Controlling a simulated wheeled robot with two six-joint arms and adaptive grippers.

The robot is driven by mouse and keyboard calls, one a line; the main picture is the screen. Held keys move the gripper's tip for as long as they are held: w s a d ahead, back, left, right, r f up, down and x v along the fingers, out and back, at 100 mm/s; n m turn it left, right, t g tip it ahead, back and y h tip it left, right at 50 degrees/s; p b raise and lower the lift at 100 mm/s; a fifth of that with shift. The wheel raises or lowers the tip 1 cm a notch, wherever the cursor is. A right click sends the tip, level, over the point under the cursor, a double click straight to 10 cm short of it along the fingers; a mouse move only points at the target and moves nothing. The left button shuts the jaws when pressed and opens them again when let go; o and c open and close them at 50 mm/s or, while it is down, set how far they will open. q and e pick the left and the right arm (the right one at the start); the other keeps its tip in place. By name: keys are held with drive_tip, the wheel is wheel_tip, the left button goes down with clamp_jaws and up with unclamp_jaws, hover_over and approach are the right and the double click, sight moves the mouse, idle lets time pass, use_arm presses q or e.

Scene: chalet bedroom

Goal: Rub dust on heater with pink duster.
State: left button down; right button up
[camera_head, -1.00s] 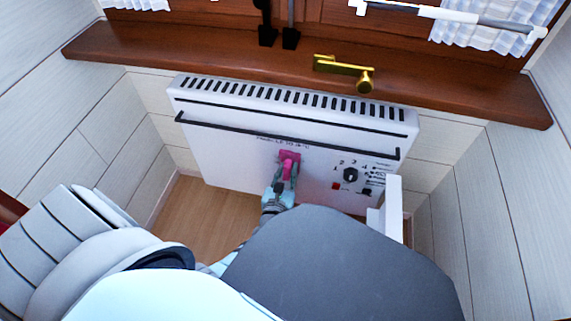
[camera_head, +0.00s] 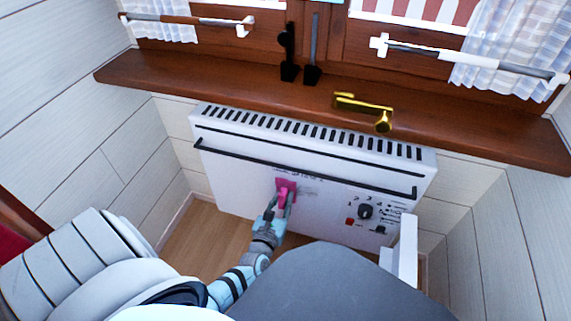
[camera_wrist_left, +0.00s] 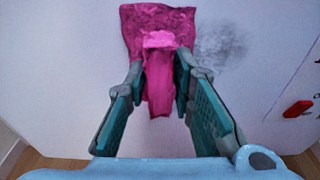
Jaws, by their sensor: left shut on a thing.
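The white heater (camera_head: 240,178) is mounted on the wall below the window sill. My left gripper (camera_head: 283,203) is shut on the pink duster (camera_head: 286,184), whose flat head appears to lie against the heater's front. In the left wrist view, the fingers (camera_wrist_left: 160,85) clasp the duster's handle, and its darker pink head (camera_wrist_left: 135,22) spreads beyond them. A grey dust smudge (camera_wrist_left: 222,45) lies just right of the duster head; it shows faintly in the head view (camera_head: 308,193). Any dust under the duster is hidden. My right gripper is not in view.
A dark rail (camera_head: 300,165) crosses the heater's front above the duster. Knobs (camera_head: 366,211) and a red switch (camera_head: 350,222) sit to the right. The brown sill (camera_head: 200,83) with a brass handle (camera_head: 365,108) juts out above. Wooden floor (camera_head: 207,240) shows below left.

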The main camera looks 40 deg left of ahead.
use_arm(q)
drive_tip(key=shift+f+v, duration=0.2)
drive_tip(key=shift+v, duration=1.3)
drive_tip(key=shift+f+v, duration=0.2)
drive_tip(key=shift+v, duration=1.3)
drive_tip(key=shift+s+d, duration=0.1)
drive_tip(key=shift+s, duration=0.05)
drive_tip(key=v, duration=0.2)
drive_tip(key=shift+s+d+f, duration=0.1)
drive_tip(key=shift+s+f, duration=0.05)
drive_tip(key=shift+s, duration=0.2)
